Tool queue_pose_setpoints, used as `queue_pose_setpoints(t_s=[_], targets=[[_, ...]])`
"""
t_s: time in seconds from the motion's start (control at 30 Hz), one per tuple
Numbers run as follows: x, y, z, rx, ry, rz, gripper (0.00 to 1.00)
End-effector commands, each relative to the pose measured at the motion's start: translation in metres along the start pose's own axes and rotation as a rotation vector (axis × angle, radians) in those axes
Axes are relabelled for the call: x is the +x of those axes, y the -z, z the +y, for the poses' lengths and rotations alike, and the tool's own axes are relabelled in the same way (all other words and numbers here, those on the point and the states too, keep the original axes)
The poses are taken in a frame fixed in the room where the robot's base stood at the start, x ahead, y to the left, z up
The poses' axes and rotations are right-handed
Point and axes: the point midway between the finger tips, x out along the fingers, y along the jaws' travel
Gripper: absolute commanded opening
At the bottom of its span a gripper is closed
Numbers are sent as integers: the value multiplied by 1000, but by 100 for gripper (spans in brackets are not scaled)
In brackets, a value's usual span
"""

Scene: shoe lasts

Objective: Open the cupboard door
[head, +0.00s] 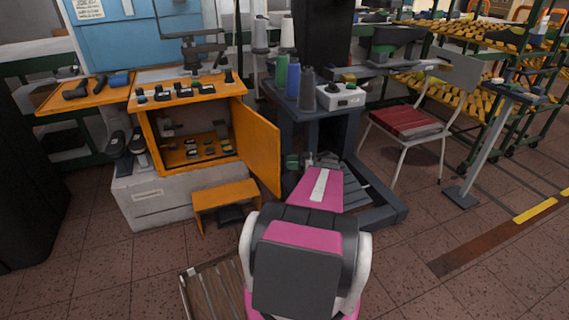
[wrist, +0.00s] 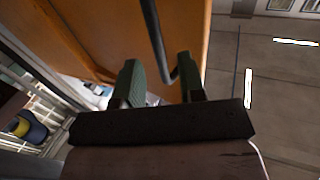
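The orange cupboard (head: 154,140) stands on a grey base at the left in the head view. Its door (head: 257,145) is hinged at the right and stands well open, swung out toward me, with the shelf inside showing. In the wrist view, the door's orange face (wrist: 185,30) fills the top, with a dark bar handle (wrist: 155,35) on it. My gripper (wrist: 158,82) has its two green fingers apart, with the handle's bent end between them, closer to the right finger. Contact is unclear. In the head view my gripper is beside the door's outer side, largely hidden by my arm.
Shoe lasts (head: 186,90) stand on the cupboard top. A small orange stool (head: 226,192) stands in front of it. A dark machine stand (head: 318,125) with thread cones is right of the door. A wooden crate (head: 205,290) lies on the floor; floor at lower left is clear.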

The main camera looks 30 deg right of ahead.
Motion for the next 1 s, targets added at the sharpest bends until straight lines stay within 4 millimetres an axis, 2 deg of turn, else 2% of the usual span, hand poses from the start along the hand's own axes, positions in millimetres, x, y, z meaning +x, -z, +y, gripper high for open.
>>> queue_pose_setpoints(t_s=[0.03,0.2,0.4,0.6,1.0], targets=[[-11,0,1,0,-2,1,37],[-41,-1,1,1,-2,0,37],[-64,0,1,1,-1,1,37],[-71,0,0,1,0,1,37],[-71,0,0,1,0,1,37]])
